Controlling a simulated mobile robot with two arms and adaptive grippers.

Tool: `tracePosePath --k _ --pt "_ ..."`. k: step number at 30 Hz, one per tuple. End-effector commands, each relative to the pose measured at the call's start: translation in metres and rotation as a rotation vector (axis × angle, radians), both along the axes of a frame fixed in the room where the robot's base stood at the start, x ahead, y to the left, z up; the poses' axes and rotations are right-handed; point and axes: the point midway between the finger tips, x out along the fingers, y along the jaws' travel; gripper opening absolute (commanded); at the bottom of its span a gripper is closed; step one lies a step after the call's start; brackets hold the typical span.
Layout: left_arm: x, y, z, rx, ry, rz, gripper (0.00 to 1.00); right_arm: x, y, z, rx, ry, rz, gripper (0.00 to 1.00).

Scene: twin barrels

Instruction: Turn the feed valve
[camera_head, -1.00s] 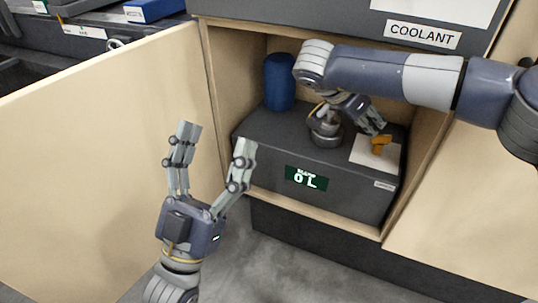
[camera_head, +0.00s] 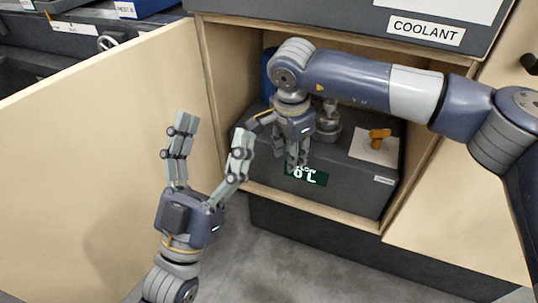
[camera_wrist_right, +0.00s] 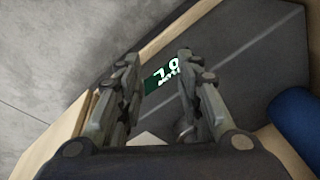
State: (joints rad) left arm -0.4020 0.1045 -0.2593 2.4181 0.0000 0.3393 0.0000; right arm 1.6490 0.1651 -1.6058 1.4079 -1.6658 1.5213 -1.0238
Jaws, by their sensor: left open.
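The feed valve appears to be the orange handle (camera_head: 379,137) on a white plate (camera_head: 366,152), at the right on top of a dark box (camera_head: 345,190) in the open cabinet. My right gripper (camera_head: 293,165) points down at the box's front edge, left of the handle and apart from it. Its fingers are parted with nothing between them in the right wrist view (camera_wrist_right: 157,58). My left gripper (camera_head: 213,130) is open and empty in front of the cabinet.
A grey round fitting (camera_head: 328,125) stands on the box between my right gripper and the valve. A blue cylinder (camera_wrist_right: 300,115) is behind. The cabinet's wooden side walls (camera_head: 222,110) and the drawer labelled COOLANT (camera_head: 426,31) above bound the space. An open door panel (camera_head: 110,140) stands left.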

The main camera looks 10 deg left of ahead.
Motion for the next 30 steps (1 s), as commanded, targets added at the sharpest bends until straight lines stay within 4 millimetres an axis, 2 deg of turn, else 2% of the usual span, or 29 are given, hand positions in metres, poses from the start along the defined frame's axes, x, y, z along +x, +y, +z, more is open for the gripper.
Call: tracePosePath --k 3,10,30 --pt "0.0 0.0 0.001 0.0 0.0 0.0 0.7 -0.012 0.017 0.0 0.065 0.039 0.006 0.33" --pt "0.0 0.0 0.002 0.0 0.0 0.0 0.7 -0.027 0.037 0.001 0.143 0.088 0.009 0.33" --pt "0.001 0.0 0.0 0.002 0.008 0.0 0.7 -0.03 0.04 0.002 0.159 0.098 0.009 0.33"
